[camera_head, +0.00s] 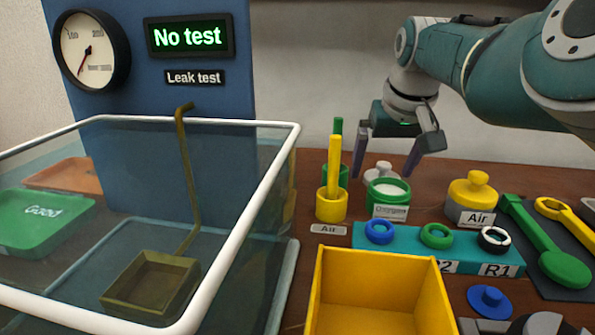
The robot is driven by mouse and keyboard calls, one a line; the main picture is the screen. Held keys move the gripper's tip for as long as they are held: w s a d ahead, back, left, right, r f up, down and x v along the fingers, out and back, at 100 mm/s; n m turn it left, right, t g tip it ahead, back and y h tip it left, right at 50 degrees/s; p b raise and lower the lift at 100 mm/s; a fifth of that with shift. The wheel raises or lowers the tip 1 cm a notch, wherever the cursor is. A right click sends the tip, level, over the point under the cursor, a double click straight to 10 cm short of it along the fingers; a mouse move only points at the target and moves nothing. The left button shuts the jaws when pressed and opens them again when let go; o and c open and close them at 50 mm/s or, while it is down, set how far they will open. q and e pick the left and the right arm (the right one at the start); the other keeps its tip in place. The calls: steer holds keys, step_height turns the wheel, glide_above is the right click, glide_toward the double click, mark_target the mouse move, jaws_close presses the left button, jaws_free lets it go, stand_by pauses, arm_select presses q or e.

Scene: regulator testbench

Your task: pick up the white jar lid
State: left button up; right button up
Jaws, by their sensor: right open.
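The white lid (381,171) is a small pale piece with a rounded knob. It stands behind the green jar (388,210), which hides part of its lower side. The jar is labelled, and its round top shows white inside a green rim. My right gripper (387,165) reaches in from the upper right, fingers pointing down. Its fingers are apart, one on each side of the lid in the picture, and nothing is held. I cannot tell whether a finger touches the lid. My left gripper is not in view.
Yellow and green cups (331,207) with upright sticks stand left of the jar. A yellow jar (472,202) stands right. In front are a teal ring holder (400,250), a yellow box (380,300) and a blue lid (489,301). A clear white-rimmed tank (240,235) fills the left.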

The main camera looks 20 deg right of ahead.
steer(key=c, duration=1.2)
steer(key=shift+o, duration=0.2)
